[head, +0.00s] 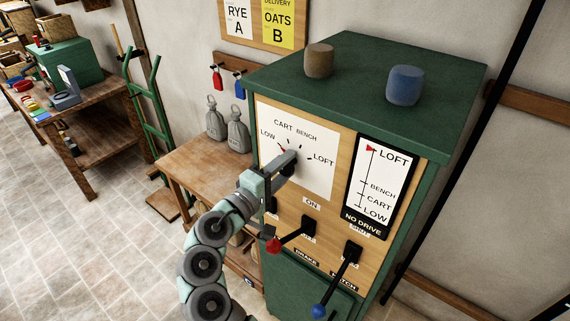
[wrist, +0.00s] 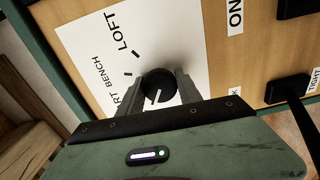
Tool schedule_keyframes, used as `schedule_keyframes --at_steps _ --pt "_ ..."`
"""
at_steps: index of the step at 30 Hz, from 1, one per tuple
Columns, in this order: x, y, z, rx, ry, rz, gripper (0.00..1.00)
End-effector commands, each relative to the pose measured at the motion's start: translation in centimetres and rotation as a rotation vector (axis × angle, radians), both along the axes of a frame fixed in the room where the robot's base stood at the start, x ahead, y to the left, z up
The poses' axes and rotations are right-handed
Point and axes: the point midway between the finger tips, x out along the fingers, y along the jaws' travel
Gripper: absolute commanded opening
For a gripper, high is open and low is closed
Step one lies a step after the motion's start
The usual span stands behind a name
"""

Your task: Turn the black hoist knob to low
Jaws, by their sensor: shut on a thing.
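The black hoist knob (wrist: 158,86) sits on a white dial plate (head: 318,177) marked LOW, CART, BENCH and LOFT. My gripper (head: 288,164) is shut on the knob, with one finger on each side of it; the wrist view also shows the fingers (wrist: 160,92). In the wrist view a white line on the knob points down and slightly left, away from the LOFT label. LOW is out of sight there. In the head view my gripper hides most of the knob, and a small red mark shows near LOW.
Right of the dial, a gauge (head: 371,188) has its red marker at LOFT. Below stand a red-tipped lever (head: 290,235) and a blue-tipped lever (head: 337,278), close to my arm. Brown (head: 319,60) and blue (head: 405,85) cylinders stand on the green cabinet top (head: 360,95).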

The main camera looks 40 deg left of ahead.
Motion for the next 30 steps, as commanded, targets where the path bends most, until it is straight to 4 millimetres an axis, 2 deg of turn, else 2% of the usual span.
schedule_keyframes --at_steps 18,19,26,30 --pt "-0.01 0.0 0.07 -0.042 -0.006 0.0 0.01" --pt "-0.02 0.01 0.06 -0.042 -0.006 0.0 0.43" --pt "-0.01 -0.01 0.03 -0.042 -0.005 0.0 0.62" --pt "0.0 -0.01 0.01 -0.042 -0.005 0.0 0.62"
